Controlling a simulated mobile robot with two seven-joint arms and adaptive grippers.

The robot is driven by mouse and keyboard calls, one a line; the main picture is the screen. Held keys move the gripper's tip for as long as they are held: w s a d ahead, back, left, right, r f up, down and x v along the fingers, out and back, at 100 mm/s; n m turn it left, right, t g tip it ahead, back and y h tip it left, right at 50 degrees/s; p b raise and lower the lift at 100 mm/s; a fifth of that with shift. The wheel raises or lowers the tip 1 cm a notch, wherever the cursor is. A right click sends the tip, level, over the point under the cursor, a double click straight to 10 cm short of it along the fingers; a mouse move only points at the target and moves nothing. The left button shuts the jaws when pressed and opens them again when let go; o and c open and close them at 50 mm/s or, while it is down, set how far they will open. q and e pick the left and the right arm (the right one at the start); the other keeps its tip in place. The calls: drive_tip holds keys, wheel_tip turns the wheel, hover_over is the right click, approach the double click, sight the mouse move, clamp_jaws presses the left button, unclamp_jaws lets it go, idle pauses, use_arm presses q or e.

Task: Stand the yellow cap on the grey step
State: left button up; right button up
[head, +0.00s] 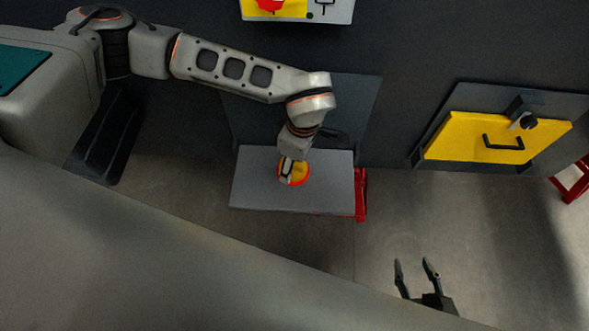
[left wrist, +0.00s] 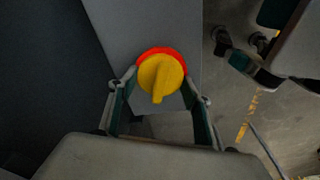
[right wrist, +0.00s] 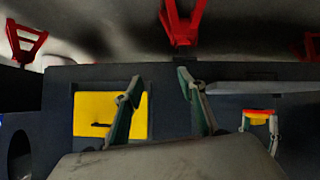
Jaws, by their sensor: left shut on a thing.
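The yellow cap (head: 299,172) has a red-orange rim and a raised ridge on top. My left gripper (head: 291,171) is shut on it, its fingers on either side, as the left wrist view shows with the cap (left wrist: 161,76) between the tips. The grey step (head: 248,195) is a flat slab directly below the cap. In the right wrist view, which is upside down, the cap (right wrist: 259,112) appears upright, with a gap between its red rim and the step (right wrist: 265,87). My right gripper (head: 415,268) is open and empty, away from the step.
A dark chassis wall runs behind the step. A yellow panel with a black handle (head: 480,137) is on it to the right. A red support (head: 361,195) shows at the step's right end. The step's top around the cap is clear.

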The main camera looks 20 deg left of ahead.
sight(293, 172)
use_arm(q)
drive_tip(key=shift+f, duration=0.5)
wheel_tip(293, 172, down, 4)
drive_tip(key=shift+f+b, duration=0.1)
drive_tip(key=shift+b, duration=0.6)
drive_tip(key=shift+w+f, duration=0.2)
drive_tip(key=shift+r, duration=0.2)
drive_tip(key=shift+f, duration=0.1)
use_arm(e)
drive_tip(key=shift+w+a, duration=0.2)
drive_tip(key=shift+a, duration=0.25)
use_arm(q)
drive_tip(key=o, duration=1.4)
use_arm(e)
drive_tip(key=shift+d, duration=0.15)
drive_tip(key=shift+f, duration=0.1)
